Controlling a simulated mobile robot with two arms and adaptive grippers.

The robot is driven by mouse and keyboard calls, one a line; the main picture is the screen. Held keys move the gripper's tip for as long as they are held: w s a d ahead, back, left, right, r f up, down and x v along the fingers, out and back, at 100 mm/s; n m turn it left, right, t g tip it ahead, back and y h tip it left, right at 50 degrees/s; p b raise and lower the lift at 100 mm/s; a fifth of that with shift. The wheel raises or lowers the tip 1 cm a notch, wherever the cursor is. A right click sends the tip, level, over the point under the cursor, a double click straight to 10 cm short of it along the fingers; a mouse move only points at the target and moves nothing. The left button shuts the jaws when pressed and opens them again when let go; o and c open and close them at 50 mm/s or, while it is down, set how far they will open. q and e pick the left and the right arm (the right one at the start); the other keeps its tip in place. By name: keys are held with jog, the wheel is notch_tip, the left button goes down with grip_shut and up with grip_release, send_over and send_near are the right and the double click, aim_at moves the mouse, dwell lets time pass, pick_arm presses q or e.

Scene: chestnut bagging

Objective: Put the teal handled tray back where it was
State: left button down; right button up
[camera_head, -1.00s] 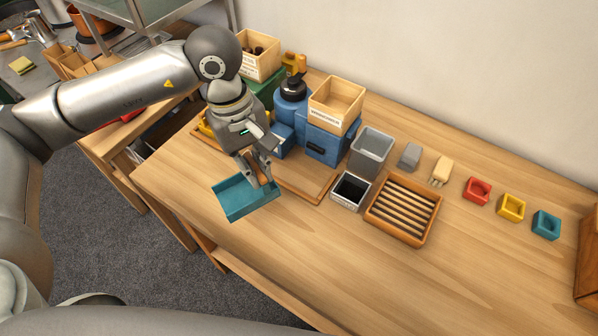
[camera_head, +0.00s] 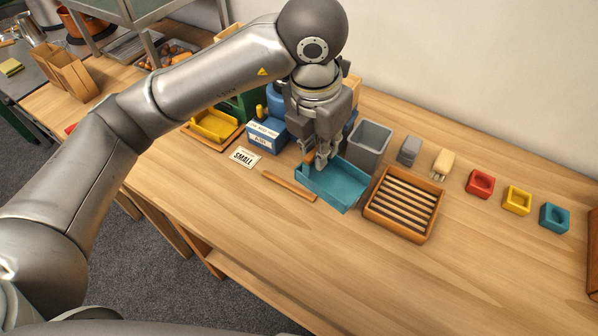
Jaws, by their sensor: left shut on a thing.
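The teal handled tray (camera_head: 346,190) is in the middle of the head view, between a wooden strip and a slatted wooden rack. My left gripper (camera_head: 320,160) is shut on the tray's orange-brown handle at its back left side. The tray looks nearly level. I cannot tell whether it touches the surface below or hangs just above it. My left arm and the tray hide part of the blue machine and the small dark-lined bin. My right gripper is not in view.
The slatted wooden rack (camera_head: 402,206) and a grey bin (camera_head: 369,146) stand close beside the tray. A blue labelled box (camera_head: 266,135), a yellow tray (camera_head: 214,125) and a SMALL card (camera_head: 244,157) lie to the left. Red (camera_head: 480,184), yellow (camera_head: 517,201) and teal (camera_head: 554,218) blocks stand right. The front table is clear.

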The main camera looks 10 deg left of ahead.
pick_arm(q)
jog(key=shift+d+n, duration=0.4)
jog(key=shift+n, duration=0.4)
jog(key=shift+w+a, duration=0.1)
jog(key=shift+w, duration=0.15)
jog(key=w+a+f+p, duration=0.2)
jog(key=w+a+f, duration=0.1)
jog(key=f, duration=0.1)
jog(key=w+a+f+p, duration=0.1)
jog(key=w+a+f, duration=0.2)
jog(key=f, duration=0.1)
jog(key=w+a+f+p, duration=0.2)
jog(key=w+f, duration=0.2)
jog(key=shift+w+a+f+p, duration=0.1)
jog(key=shift+a+f+p, duration=0.05)
jog(key=shift+a+p, duration=0.2)
jog(key=shift+f, duration=0.25)
jog(key=shift+f, duration=0.1)
